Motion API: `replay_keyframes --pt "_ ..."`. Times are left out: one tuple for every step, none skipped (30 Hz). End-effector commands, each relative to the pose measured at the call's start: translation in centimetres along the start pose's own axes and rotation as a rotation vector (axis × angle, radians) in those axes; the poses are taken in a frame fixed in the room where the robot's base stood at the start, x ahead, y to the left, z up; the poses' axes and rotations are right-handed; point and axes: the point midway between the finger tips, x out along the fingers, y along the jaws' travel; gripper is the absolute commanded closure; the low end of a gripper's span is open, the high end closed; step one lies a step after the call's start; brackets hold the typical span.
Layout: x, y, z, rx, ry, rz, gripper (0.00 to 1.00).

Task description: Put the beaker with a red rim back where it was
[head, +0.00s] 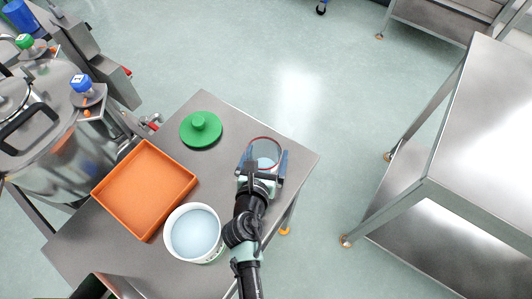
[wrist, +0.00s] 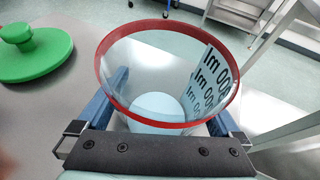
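The beaker with a red rim (head: 265,139) is clear glass, upright, at the far right end of the grey table. In the wrist view the beaker (wrist: 168,25) fills the middle, with a pale content at its bottom and dark volume markings on its right wall. My gripper (head: 263,163) has one blue finger on each side of the beaker; in the wrist view the fingers (wrist: 170,120) flank its walls below the rim. Whether they press on the glass is not clear. The beaker's base and its contact with the table are hidden.
A green round lid (head: 200,130) lies left of the beaker. An orange tray (head: 119,211) and a white tub (head: 170,244) with pale content stand on the same grey table (head: 75,252). A steel vessel (head: 55,150) stands at left; a steel bench (head: 490,130) is across a floor gap.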

Motion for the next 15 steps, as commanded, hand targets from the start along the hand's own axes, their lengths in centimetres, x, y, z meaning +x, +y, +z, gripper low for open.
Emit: replay_keyframes --pt "0.0 0.0 0.0 0.000 0.000 0.000 0.00" --pt "0.0 0.0 0.1 0.000 0.000 0.000 0.00" --pt "-0.1 0.0 0.3 0.000 0.000 0.000 0.00" --pt "-0.2 0.0 0.5 0.000 0.000 0.000 0.00" --pt "-0.4 0.0 0.3 -0.001 0.001 0.000 0.00" --pt "-0.9 0.0 0.3 -0.001 0.001 0.001 0.00" --pt "-1.3 0.0 0.3 -0.002 0.001 0.001 0.00" --pt "-1.7 0.0 0.2 -0.002 0.002 0.001 0.00" --pt "-2.4 0.0 0.3 -0.001 0.001 0.001 0.00" --pt "-2.9 0.0 0.3 -0.001 0.001 0.001 0.00" --pt "-3.4 0.0 0.2 0.000 0.002 0.001 0.00" --pt "-4.1 0.0 0.2 -0.001 0.002 0.001 0.00" --pt "-4.6 0.0 0.2 -0.001 0.001 0.001 0.00" --pt "-5.0 0.0 0.2 -0.002 0.001 0.002 0.00" --pt "-5.6 0.0 0.3 -0.002 0.001 0.001 0.00"
